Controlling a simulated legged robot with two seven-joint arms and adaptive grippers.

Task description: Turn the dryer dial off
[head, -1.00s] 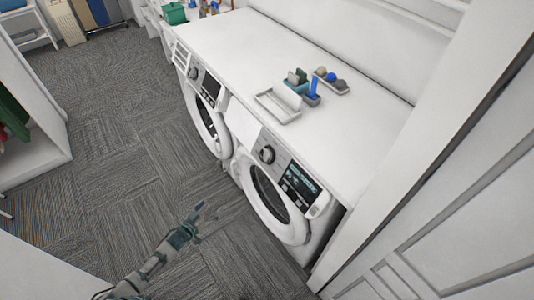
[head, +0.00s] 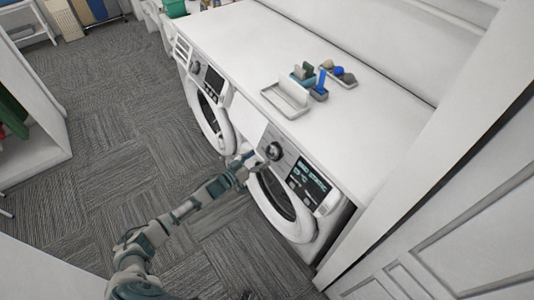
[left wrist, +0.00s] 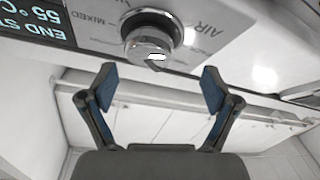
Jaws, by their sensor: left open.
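The dial (head: 273,150) is a round metallic knob on the control panel of the nearer white front-loading machine (head: 318,228), left of its lit display (head: 308,180). In the left wrist view, the dial (left wrist: 148,38) sits at the top centre, with the labels "MIXED" and "AIR" around it and part of the display (left wrist: 35,20) at upper left. My left gripper (head: 247,159) is just left of the dial. In the left wrist view, its two blue-padded fingers (left wrist: 160,88) are spread with nothing between them; the dial is beyond the fingertips. My right gripper is not in view.
A second white machine (head: 208,115) stands to the left under the same white countertop (head: 240,45). A white tray (head: 285,99) and small holders (head: 319,86) lie on the countertop. A white door (head: 450,240) bounds the right. Carpet floor (head: 110,150) is clear at left.

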